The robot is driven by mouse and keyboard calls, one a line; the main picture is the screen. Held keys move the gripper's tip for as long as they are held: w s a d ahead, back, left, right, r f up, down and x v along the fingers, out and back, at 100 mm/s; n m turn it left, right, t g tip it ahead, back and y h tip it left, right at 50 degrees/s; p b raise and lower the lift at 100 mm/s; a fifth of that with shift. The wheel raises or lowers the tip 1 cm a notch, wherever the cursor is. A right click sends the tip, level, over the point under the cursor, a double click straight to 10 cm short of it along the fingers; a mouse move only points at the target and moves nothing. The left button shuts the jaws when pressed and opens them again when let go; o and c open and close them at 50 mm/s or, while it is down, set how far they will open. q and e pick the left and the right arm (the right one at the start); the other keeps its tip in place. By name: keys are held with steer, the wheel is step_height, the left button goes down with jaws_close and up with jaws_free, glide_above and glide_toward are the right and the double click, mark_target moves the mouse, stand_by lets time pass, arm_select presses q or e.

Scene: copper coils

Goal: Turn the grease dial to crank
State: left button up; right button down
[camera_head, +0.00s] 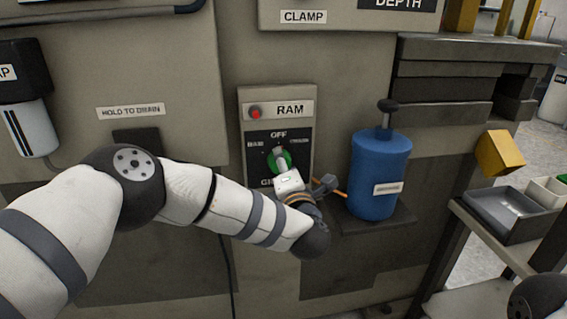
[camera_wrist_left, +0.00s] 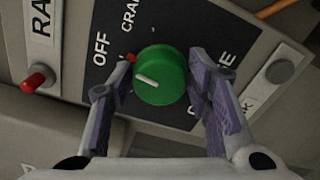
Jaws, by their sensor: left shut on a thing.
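The green dial (camera_head: 284,159) sits on a dark plate below the RAM label, with OFF printed above it. The CRANK label (camera_wrist_left: 130,15) is partly cut off at the top of that view. My left gripper (camera_wrist_left: 160,78) has its purple-padded fingers on either side of the dial and is shut on it. In the head view my left gripper (camera_head: 282,164) partly covers the dial and the lower label. My right gripper is out of view.
A red button (camera_head: 255,113) sits above the dial plate. A blue canister (camera_head: 380,173) stands on a dark ledge close to the right of my left wrist. A grey tray (camera_head: 508,213) and yellow block (camera_head: 499,154) are at the far right.

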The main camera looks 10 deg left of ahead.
arm_select(q)
steer(key=shift+a+f+m+p, duration=0.1)
steer(key=shift+m+p, duration=0.3)
steer(key=shift+m, duration=2.1)
steer(key=shift+f+m+p, duration=0.1)
steer(key=shift+m+p, duration=0.3)
steer(key=shift+m, duration=2.1)
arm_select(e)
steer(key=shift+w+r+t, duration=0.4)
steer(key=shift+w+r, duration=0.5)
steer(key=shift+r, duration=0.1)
arm_select(q)
steer(key=o, duration=1.1)
steer(key=shift+o, duration=0.2)
steer(key=v, duration=1.2)
